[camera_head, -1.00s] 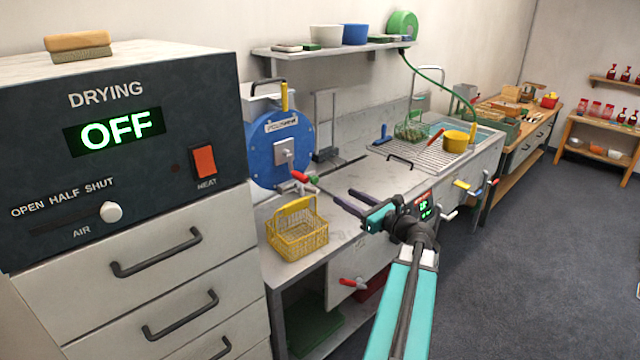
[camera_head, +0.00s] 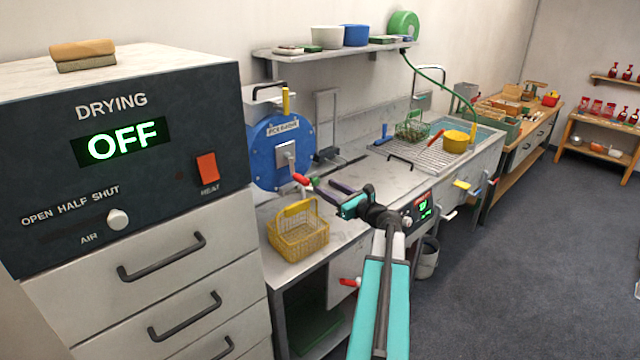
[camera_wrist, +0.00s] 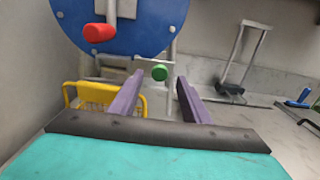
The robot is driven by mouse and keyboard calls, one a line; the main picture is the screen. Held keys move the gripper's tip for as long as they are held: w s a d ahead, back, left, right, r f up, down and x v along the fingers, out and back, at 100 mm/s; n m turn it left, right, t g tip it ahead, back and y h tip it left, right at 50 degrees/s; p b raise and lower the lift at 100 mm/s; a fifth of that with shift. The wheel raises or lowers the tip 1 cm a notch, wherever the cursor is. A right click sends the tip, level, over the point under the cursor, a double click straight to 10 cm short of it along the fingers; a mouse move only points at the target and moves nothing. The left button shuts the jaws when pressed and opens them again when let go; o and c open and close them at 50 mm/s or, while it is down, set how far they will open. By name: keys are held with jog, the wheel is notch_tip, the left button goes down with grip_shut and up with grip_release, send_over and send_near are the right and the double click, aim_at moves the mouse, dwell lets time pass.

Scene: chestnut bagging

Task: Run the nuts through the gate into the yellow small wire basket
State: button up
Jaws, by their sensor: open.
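The yellow small wire basket (camera_head: 298,238) stands on the counter below the blue round machine (camera_head: 278,150), its handle upright. In the wrist view the basket (camera_wrist: 95,95) shows partly, behind my left finger. A gate plate (camera_head: 286,154) with a red-handled lever (camera_head: 301,179) is on the machine's front. The wrist view shows a red knob (camera_wrist: 98,33) and a green knob (camera_wrist: 160,73). My gripper (camera_head: 326,188) is open, its purple fingers pointing at the machine's lower front. In the wrist view the green knob appears between the fingers (camera_wrist: 158,88). No nuts are visible.
A drying cabinet (camera_head: 125,130) stands close on the left. A shelf (camera_head: 330,50) hangs above. Open floor lies to the right.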

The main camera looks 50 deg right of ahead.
aim_at(317, 182)
jog(key=shift+w+d+p, duration=0.1)
jog(key=shift+w+p, duration=0.3)
jog(key=shift+w, duration=1.45)
grip_shut()
